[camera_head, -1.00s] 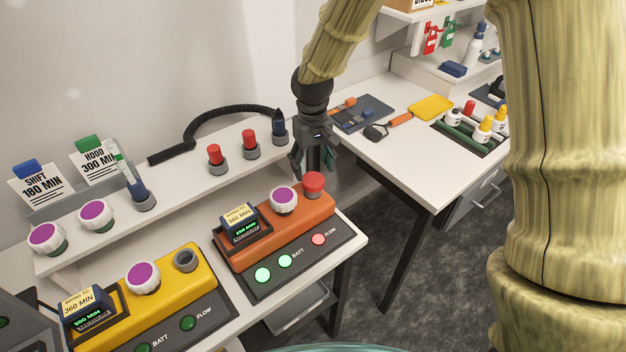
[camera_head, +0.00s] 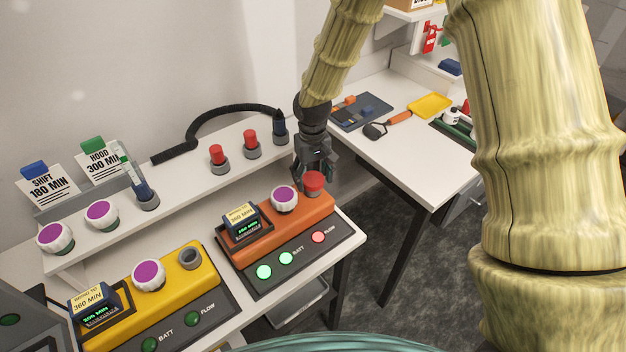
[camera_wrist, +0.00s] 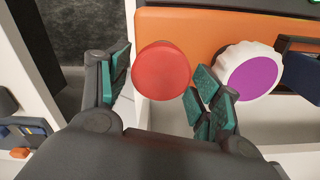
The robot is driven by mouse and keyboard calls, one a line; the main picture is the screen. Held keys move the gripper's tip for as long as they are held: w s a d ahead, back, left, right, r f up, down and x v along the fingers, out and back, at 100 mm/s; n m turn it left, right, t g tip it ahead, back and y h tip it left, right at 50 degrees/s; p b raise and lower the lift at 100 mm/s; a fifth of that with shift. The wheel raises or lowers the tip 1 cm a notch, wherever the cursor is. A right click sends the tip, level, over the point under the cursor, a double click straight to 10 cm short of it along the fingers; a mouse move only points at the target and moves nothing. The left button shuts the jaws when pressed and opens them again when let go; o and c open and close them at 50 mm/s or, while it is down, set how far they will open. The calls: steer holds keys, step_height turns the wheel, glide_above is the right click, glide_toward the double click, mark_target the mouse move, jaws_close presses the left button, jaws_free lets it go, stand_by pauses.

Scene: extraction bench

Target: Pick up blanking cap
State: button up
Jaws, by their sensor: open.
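A red blanking cap (camera_head: 314,183) sits at the right end of the orange unit (camera_head: 262,232). My gripper (camera_head: 315,173) is just above and behind this cap, pointing down. The fingers hold nothing. Two more red caps stand in grey holders on the white shelf, one on the left (camera_head: 217,153) and one on the right (camera_head: 251,138).
A white and purple filter (camera_head: 284,199) sits beside the cap on the orange unit, close to my right finger in the wrist view (camera_wrist: 250,72). A yellow unit (camera_head: 175,283) with an empty grey port (camera_head: 190,258) stands at left.

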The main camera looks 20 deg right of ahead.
steer(key=c, duration=0.9)
steer(key=shift+r, duration=0.1)
